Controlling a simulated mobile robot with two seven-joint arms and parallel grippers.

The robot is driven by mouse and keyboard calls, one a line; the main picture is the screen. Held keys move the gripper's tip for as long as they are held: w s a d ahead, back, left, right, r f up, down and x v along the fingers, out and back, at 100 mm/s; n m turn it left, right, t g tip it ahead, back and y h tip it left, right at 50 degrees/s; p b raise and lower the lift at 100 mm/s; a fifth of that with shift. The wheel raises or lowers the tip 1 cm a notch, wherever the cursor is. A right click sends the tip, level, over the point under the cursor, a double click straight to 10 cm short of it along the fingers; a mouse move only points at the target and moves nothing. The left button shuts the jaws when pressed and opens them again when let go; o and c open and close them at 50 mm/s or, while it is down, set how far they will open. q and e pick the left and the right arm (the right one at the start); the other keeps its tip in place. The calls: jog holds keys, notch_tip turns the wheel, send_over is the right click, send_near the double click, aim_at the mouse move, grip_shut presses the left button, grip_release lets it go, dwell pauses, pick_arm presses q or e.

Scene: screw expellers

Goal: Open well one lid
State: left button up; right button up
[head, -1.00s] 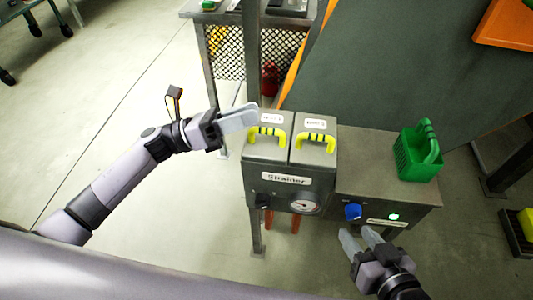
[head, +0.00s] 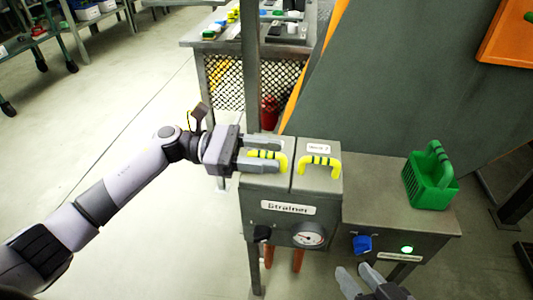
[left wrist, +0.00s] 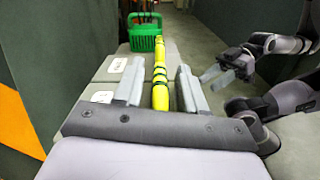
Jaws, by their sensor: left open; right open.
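The grey strainer box (head: 290,209) has two lids side by side, each with a yellow-and-black handle. My left gripper (head: 262,154) is open at the left lid, with its fingers on either side of the left handle (head: 283,163). In the left wrist view, the yellow handle (left wrist: 160,75) lies between the two open fingers, apart from both. The right handle (head: 320,161) is free, and its lid, labelled "Well 2", is shut. The left lid also looks shut; its label is hidden by my gripper. My right gripper (head: 358,277) is open and empty, below the control box.
A green basket (head: 431,180) stands on the control box (head: 385,190) to the right, which has a blue knob (head: 362,244) and a lit green button (head: 407,250). A gauge (head: 309,235) is on the strainer front. A grey post (head: 251,70) rises behind the lids.

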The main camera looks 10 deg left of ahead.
pick_arm(q)
jog(key=shift+d, duration=0.25)
grip_shut()
jog(key=shift+w+r, duration=0.1)
jog(key=shift+r, duration=0.05)
jog(key=shift+w+r+n, duration=0.6)
jog(key=shift+r+n, duration=0.25)
jog(key=shift+n, duration=0.1)
jog(key=shift+w+r+n, duration=0.55)
jog(key=shift+r+n, duration=0.25)
jog(key=shift+n, duration=0.15)
jog(key=shift+w+a+r+n, duration=0.1)
jog(key=shift+w+r+n, duration=0.4)
jog(key=shift+w+n, duration=0.3)
jog(key=shift+w+r+n, duration=0.45)
jog(key=shift+w+n, duration=0.2)
jog(key=shift+n, duration=0.25)
